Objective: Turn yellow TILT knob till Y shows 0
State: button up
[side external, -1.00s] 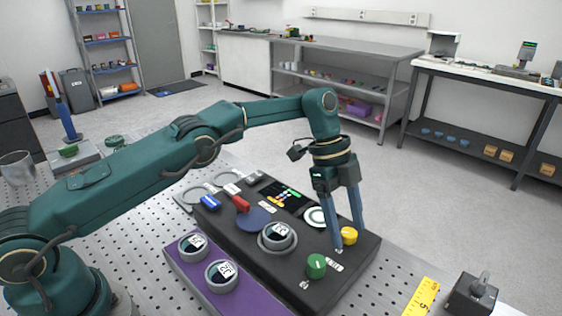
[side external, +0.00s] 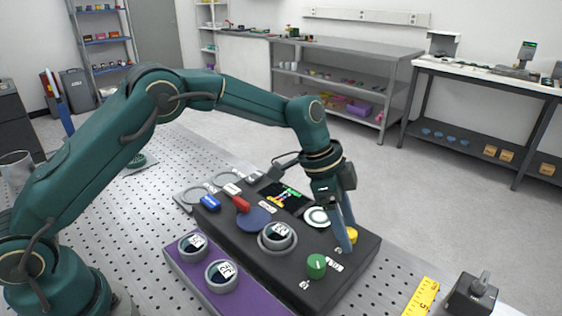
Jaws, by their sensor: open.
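The yellow knob (side external: 353,236) stands on the right end of the black panel (side external: 335,281), partly hidden behind a finger. My gripper (side external: 348,238) points down at it with open fingers, one in front of the knob and the other behind or beside it. I cannot tell whether either finger touches the knob. A small screen (side external: 284,196) at the back of the panel shows coloured marks. A round dial (side external: 277,235) sits mid-panel. The readings are too small to make out.
A green knob (side external: 316,265) stands close to the gripper, at the panel's front. Red (side external: 241,204) and blue (side external: 210,202) parts sit at the left. Two dials (side external: 193,244) stand on a purple base (side external: 178,266). A yellow ruler (side external: 422,297) and a black switch box (side external: 470,297) lie right.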

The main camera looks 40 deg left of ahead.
jog(key=n, duration=0.1)
jog(key=n+t, duration=0.1)
jog(key=n, duration=0.1)
jog(key=shift+s+r+n+y, duration=0.1)
jog(key=shift+r+n+y, duration=0.05)
jog(key=shift+n+y, duration=0.2)
jog(key=s+a+r+n+t, duration=0.15)
jog(key=s+a+r, duration=0.25)
jog(key=r, duration=0.4)
jog(key=s+a+r+t, duration=0.2)
jog(key=s+a+r, duration=0.1)
jog(key=r, duration=0.5)
jog(key=s+a+f+n+y, duration=0.1)
jog(key=s+a+f+n, duration=0.1)
jog(key=s, duration=0.6)
jog(key=s+a+f+n+y, duration=0.2)
jog(key=s+a+n, duration=0.2)
jog(key=s, duration=0.4)
jog(key=shift+s+a+f+n+g, duration=0.25)
jog(key=shift+a+n+g, duration=0.2)
jog(key=shift+n, duration=0.45)
jog(key=shift+f, duration=0.1)
jog(key=shift+f, duration=0.65)
